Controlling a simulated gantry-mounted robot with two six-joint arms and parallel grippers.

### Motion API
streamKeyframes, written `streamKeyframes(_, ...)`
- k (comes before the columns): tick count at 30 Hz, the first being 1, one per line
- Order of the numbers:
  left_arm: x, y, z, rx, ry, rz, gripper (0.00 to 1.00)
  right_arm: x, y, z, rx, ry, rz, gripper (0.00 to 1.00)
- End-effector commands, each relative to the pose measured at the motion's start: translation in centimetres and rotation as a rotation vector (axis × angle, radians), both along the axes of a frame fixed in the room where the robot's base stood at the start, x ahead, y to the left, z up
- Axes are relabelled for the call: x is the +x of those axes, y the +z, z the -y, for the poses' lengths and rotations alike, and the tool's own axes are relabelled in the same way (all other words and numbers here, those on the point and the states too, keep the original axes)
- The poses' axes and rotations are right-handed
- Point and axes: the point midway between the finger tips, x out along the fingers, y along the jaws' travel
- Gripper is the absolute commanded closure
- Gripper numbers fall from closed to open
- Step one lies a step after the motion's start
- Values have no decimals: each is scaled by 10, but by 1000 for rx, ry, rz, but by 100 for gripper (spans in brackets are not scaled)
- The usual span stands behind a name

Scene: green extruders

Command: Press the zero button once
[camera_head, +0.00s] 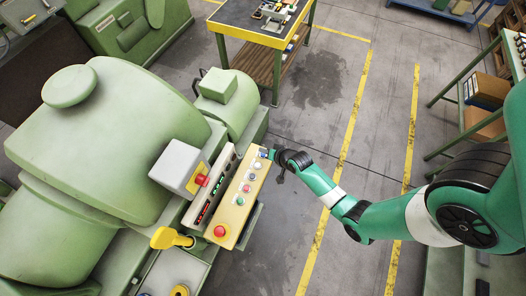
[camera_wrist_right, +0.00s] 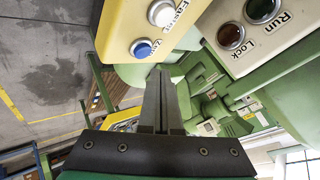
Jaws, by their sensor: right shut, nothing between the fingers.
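The yellow control panel (camera_head: 230,215) stands on the green machine, with a column of buttons. A blue button (camera_wrist_right: 142,49) sits at the panel's end in the right wrist view; its label is partly cut by the angle and looks like Zero. In the head view my right gripper (camera_head: 272,155) is at the panel's far end, right beside the blue button. In the wrist view its fingertips (camera_wrist_right: 161,74) are shut and empty, just below the blue button. I cannot tell whether they touch it. My left gripper is not in view.
A white button (camera_wrist_right: 161,13) is next to the blue one, and a red button (camera_head: 220,231) is at the panel's near end. A white panel (camera_wrist_right: 260,38) with Run and Lock lamps is close by. Open floor (camera_head: 310,120) lies right of the machine.

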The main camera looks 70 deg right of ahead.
Motion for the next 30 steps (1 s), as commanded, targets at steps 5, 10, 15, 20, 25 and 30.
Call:
streamKeyframes(5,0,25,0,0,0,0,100,0,25,0,0,0,0,100)
streamKeyframes(10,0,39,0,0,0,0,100,0,39,0,0,0,0,100)
streamKeyframes(15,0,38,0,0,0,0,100,0,38,0,0,0,0,100)
streamKeyframes(20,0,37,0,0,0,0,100,0,38,0,0,0,0,100)
streamKeyframes(25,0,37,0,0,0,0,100,0,38,0,0,0,0,100)
streamKeyframes(30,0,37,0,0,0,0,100,0,38,0,0,0,0,100)
